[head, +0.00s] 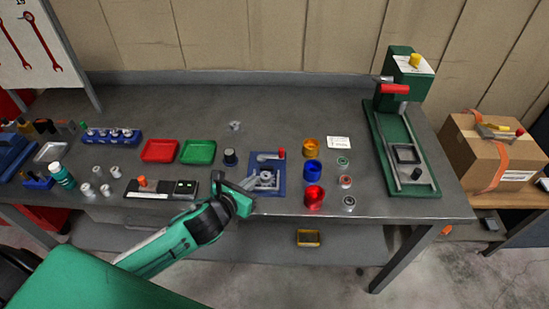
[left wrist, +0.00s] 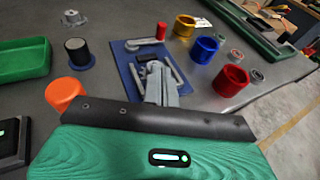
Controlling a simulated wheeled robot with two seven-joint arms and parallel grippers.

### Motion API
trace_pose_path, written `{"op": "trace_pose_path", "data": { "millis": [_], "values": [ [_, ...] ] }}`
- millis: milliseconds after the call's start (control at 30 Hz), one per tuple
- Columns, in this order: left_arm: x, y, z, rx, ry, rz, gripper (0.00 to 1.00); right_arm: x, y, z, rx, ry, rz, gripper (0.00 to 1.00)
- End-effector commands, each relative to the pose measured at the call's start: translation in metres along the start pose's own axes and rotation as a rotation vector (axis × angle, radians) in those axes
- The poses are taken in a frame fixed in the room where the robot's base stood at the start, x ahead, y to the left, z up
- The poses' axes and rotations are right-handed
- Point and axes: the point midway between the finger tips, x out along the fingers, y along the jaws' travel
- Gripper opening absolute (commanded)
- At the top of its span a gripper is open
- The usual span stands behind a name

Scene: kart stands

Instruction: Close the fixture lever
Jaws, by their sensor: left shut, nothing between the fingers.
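The fixture is a blue plate (head: 279,188) with grey metal parts near the table's front edge. Its grey lever (head: 268,157) ends in an upright red knob (head: 281,153) at the plate's far right corner. In the left wrist view, the plate (left wrist: 125,62), lever (left wrist: 140,44) and red knob (left wrist: 161,31) lie just beyond my fingers. My left gripper (head: 250,183) is shut and empty, at the plate's near left side. In the left wrist view its fingers (left wrist: 159,80) overlap the fixture's near part and hide some of it. I cannot tell whether they touch it. My right gripper is not in view.
Yellow, blue and red cups (head: 314,196) stand right of the fixture, with small rings beside them. A dark cylinder (head: 230,158) and a green tray (head: 198,152) are to its left. A green press (head: 402,140) stands at the right end of the table.

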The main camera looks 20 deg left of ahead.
Motion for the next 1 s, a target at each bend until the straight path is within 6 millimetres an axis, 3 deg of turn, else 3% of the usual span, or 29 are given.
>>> {"op": "trace_pose_path", "data": {
  "millis": [167, 700, 1000],
  "values": [
    [0.013, 0.000, 0.001, -0.004, 0.000, 0.002, 0.00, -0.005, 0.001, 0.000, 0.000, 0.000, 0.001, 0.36],
    [0.106, 0.000, 0.005, -0.006, 0.000, 0.001, 0.00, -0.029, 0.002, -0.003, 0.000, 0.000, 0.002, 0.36],
    [0.134, 0.000, 0.012, -0.003, 0.001, 0.000, 0.00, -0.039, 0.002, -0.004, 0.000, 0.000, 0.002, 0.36]
  ]
}}
